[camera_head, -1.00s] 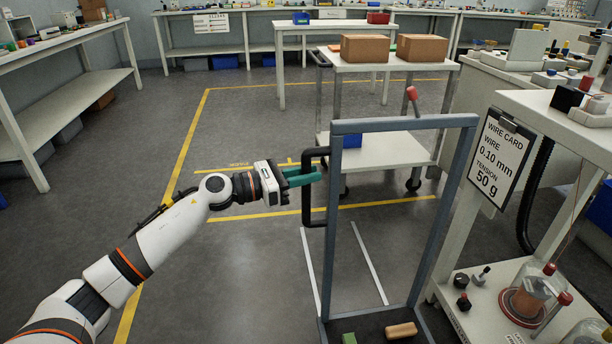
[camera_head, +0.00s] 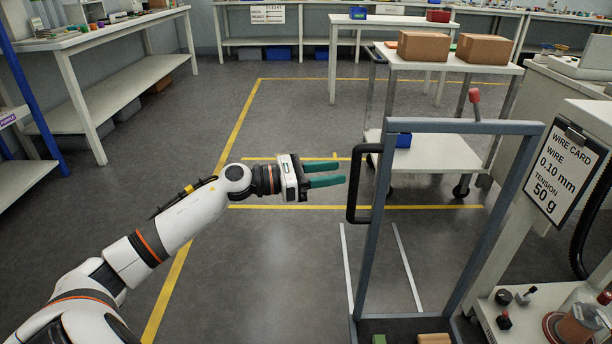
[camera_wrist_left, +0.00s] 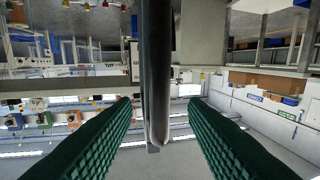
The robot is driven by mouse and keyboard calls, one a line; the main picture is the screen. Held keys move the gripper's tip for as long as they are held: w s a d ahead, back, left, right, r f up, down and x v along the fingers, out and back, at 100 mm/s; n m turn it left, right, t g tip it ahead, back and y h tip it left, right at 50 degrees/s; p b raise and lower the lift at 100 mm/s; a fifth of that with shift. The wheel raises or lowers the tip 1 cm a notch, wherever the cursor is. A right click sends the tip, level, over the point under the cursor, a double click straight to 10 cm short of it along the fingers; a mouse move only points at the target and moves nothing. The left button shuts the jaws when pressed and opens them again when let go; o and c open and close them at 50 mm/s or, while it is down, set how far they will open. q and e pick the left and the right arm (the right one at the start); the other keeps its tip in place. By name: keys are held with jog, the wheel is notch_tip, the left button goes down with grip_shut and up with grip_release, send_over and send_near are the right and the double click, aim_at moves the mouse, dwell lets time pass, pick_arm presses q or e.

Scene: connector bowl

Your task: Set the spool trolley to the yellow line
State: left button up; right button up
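What looks like the spool trolley (camera_head: 462,127) is a tall grey-blue frame at the right of the head view, with a dark low deck bearing a green block (camera_head: 379,339) and a tan block (camera_head: 434,339). Its black loop handle (camera_head: 352,190) sticks out to the left. My left gripper (camera_head: 344,173) is open and empty, its green fingertips just left of the handle. In the left wrist view the dark handle bar (camera_wrist_left: 155,75) stands between the two spread fingers, apart from both. A yellow line (camera_head: 420,207) crosses the floor behind the frame. My right gripper is not in view.
A white cart (camera_head: 428,155) with cardboard boxes (camera_head: 424,46) stands behind the frame. A bench with a wire card (camera_head: 561,172) is close on the right. White floor lines (camera_head: 407,268) run beside the frame. The floor at left centre is clear.

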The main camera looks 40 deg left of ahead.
pick_arm(q)
jog(key=v, duration=0.6)
dwell(0.4)
